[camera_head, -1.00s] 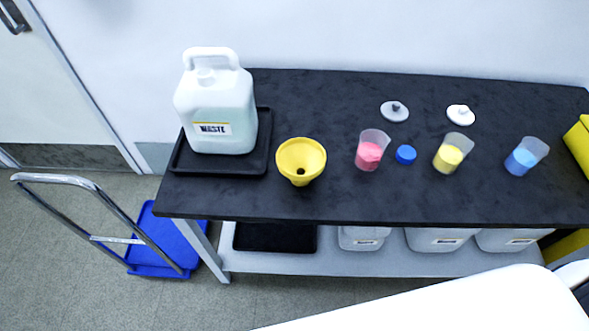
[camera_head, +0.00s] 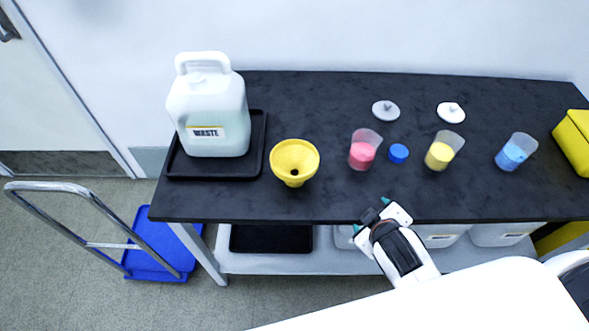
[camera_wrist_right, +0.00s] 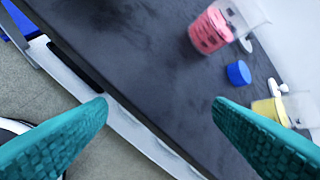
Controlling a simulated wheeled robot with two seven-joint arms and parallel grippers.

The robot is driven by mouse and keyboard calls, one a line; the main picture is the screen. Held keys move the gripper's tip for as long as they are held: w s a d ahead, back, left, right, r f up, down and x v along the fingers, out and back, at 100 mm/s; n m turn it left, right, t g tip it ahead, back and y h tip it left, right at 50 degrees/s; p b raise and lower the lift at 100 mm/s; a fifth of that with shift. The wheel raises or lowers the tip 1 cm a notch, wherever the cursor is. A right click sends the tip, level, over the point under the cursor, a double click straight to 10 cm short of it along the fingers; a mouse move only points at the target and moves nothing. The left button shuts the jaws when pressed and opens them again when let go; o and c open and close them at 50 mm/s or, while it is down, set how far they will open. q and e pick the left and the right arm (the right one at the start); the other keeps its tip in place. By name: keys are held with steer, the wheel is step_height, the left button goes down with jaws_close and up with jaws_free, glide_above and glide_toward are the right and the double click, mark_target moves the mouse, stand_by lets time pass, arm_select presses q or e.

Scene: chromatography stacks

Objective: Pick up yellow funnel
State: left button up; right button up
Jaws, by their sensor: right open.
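The yellow funnel (camera_head: 295,161) stands on the black bench top, just right of the black tray, with its wide mouth up. It does not show in the right wrist view. My right gripper (camera_head: 372,205) is at the front edge of the bench, to the right of the funnel and nearer to me. Its two teal fingers (camera_wrist_right: 160,102) are wide apart with nothing between them in the right wrist view. My left gripper is not in view.
A white waste jug (camera_head: 209,112) stands in a black tray (camera_head: 258,140). Beakers with pink (camera_head: 362,152), yellow (camera_head: 440,153) and blue (camera_head: 513,154) contents stand to the right, with a blue cap (camera_head: 398,153). The bench top (camera_head: 330,205) in front of them is clear.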

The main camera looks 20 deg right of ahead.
steer(key=w+r+n+t+y, duration=0.2)
steer(key=w+r+n+t, duration=0.8)
steer(key=n, duration=0.5)
steer(key=n+g+y, duration=0.9)
steer(key=n+y, duration=0.2)
steer(key=n, duration=1.3)
glide_toward(320, 190)
steer(key=w+a+r, duration=0.2)
steer(key=r, duration=0.1)
steer(key=shift+w+a, duration=0.2)
steer(key=shift+a, duration=0.05)
steer(key=shift+w+a+f, duration=0.1)
steer(key=shift+a+f, duration=0.05)
steer(key=shift+f, duration=0.15)
steer(key=p+x, duration=0.1)
steer(key=x, duration=0.7)
steer(key=p+x, duration=0.1)
steer(key=x, duration=0.2)
steer(key=shift+r+p, duration=0.25)
steer(key=shift+p, duration=0.05)
steer(key=shift+w+a+f, duration=0.15)
steer(key=shift+w+a, duration=0.1)
